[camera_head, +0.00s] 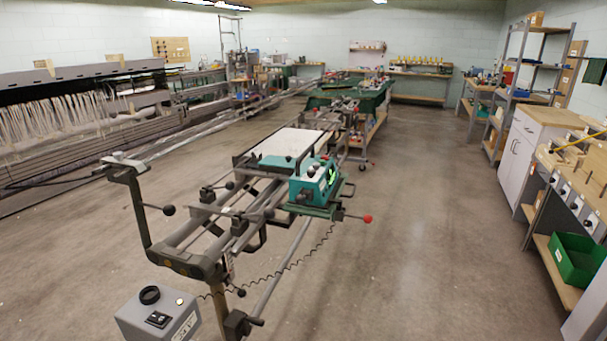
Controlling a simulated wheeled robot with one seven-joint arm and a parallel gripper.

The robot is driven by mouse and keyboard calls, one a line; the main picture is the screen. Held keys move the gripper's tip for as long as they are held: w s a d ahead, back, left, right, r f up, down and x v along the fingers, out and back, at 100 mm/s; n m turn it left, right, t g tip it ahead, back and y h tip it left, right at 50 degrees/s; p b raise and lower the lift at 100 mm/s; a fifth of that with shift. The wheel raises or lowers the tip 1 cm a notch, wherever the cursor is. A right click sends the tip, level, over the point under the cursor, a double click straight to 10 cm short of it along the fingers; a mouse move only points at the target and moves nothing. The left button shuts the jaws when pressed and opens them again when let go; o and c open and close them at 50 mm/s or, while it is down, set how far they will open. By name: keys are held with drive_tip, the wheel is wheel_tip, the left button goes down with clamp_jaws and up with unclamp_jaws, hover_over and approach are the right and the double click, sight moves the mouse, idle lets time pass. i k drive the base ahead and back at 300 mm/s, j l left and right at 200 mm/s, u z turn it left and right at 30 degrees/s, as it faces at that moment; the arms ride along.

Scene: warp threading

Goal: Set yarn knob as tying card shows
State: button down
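A teal machine head (312,186) with a small green lit display (333,179) sits on a long grey rail frame in the middle of the room. Small dark and light knobs (311,171) show on its upper face; I cannot tell which is the yarn knob or how any is set. A lever with a red ball (367,219) sticks out to its right. I cannot make out a tying card; a tan board (170,49) on the back wall is too small to read. My gripper is not in view.
A grey control box (158,317) with a coiled cable stands at the front left. Yarn-filled loom frames (60,115) line the left. A bench with a green bin (576,258) and shelves line the right. The floor (420,220) between is clear.

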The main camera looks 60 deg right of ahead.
sight(310, 173)
drive_tip(key=z, duration=0.75)
drive_tip(key=l+z, duration=0.1)
drive_tip(key=z, duration=0.3)
drive_tip(key=l+z, duration=0.15)
drive_tip(key=z, duration=0.25)
drive_tip(key=l+z, duration=0.15)
drive_tip(key=z, duration=0.25)
drive_tip(key=l+z, duration=0.1)
drive_tip(key=z, duration=0.3)
drive_tip(key=l+z, duration=0.15)
drive_tip(key=z, duration=0.25)
drive_tip(key=i+l+z, duration=0.25)
drive_tip(key=l+z, duration=0.15)
drive_tip(key=i+l+z, duration=0.4)
drive_tip(key=i+l, duration=0.35)
drive_tip(key=i+z, duration=0.05)
